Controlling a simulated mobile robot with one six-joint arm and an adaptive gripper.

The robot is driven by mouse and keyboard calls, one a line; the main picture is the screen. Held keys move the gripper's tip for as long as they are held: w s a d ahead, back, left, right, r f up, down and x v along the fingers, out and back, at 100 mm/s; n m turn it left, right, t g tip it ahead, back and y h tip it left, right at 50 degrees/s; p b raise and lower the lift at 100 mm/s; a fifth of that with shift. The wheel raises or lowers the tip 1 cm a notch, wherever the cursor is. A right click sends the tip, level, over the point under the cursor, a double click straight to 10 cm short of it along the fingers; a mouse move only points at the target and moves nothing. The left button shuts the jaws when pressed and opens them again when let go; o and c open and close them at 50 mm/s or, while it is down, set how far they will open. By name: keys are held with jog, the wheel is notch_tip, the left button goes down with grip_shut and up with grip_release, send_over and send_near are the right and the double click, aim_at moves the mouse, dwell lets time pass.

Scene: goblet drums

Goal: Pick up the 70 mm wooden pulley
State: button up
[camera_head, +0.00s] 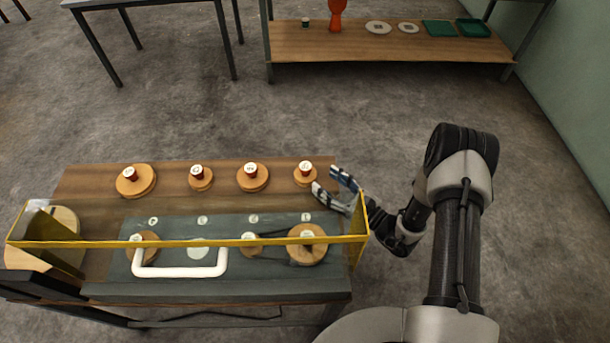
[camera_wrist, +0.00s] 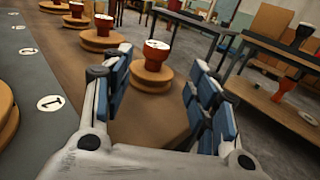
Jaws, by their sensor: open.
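Several round wooden pulleys with red, white-topped hubs stand in a row at the back of the bench: a large one (camera_head: 136,187) at left, a small one (camera_head: 201,184), a middling one (camera_head: 253,184), and a smaller one (camera_head: 305,181) at right. I cannot read which is 70 mm. My gripper (camera_head: 325,181) is open and empty, just right of the rightmost pulley. In the wrist view that pulley (camera_wrist: 152,82) appears ahead, between the two blue-padded fingers (camera_wrist: 158,78), apart from them. The other pulleys recede behind it to the left.
A grey board (camera_head: 180,222) with numbered spots bears more wooden discs (camera_head: 307,256) in front. A yellow rail (camera_head: 210,243) and white handle (camera_head: 180,271) run along the front. A yellow end plate (camera_head: 358,232) stands near my wrist. A shelf (camera_head: 390,47) stands far behind.

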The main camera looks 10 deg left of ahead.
aim_at(310, 170)
jog(key=x, duration=0.3)
jog(key=shift+a+b, duration=0.15)
jog(key=shift+b, duration=0.15)
jog(key=x, duration=0.1)
jog(key=b+x, duration=0.1)
jog(key=x, duration=0.1)
jog(key=b+x, duration=0.1)
jog(key=x, duration=0.1)
jog(key=shift+s+a+r, duration=0.1)
jog(key=shift+s+r, duration=0.05)
jog(key=shift+s, duration=0.15)
jog(key=shift+w+a, duration=0.2)
jog(key=shift+r, duration=0.1)
jog(key=shift+c, duration=0.3)
jog(key=c, duration=1.1)
jog(key=shift+r, duration=0.1)
